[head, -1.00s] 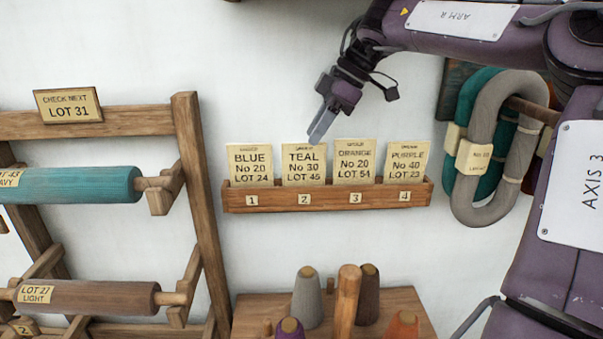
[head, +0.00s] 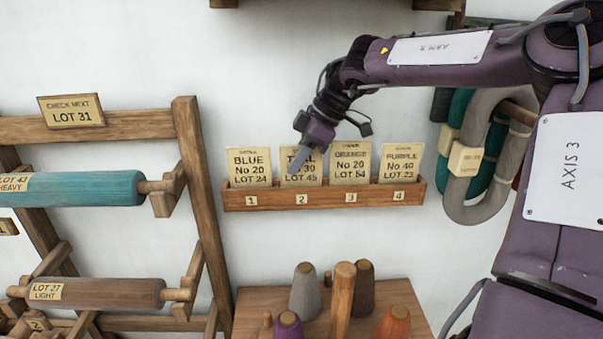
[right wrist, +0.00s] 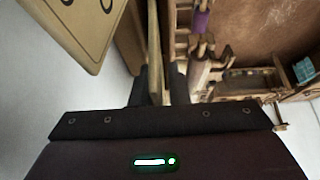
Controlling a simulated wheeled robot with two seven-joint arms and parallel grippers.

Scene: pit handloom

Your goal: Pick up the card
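Several cream lot cards stand in a wooden rack (head: 380,197) on the wall. They are the blue card (head: 249,168) in slot 1, the teal card (head: 312,180) in slot 2, the orange card (head: 350,164) in slot 3 and the purple card (head: 402,165) in slot 4. My right gripper (head: 299,163) points down at the teal card and hides part of its lettering. In the right wrist view a thin upright edge (right wrist: 154,50) lies between the two dark fingers, which look apart with a small gap. My left gripper is out of view.
A wooden frame with a teal roll (head: 90,188) and a brown roll (head: 110,293) stands at left. Cones and a peg stand on a wooden board (head: 255,300) below the rack. Yarn hanks (head: 470,160) hang at right. In the right wrist view, a cream panel (right wrist: 75,30) is close at left.

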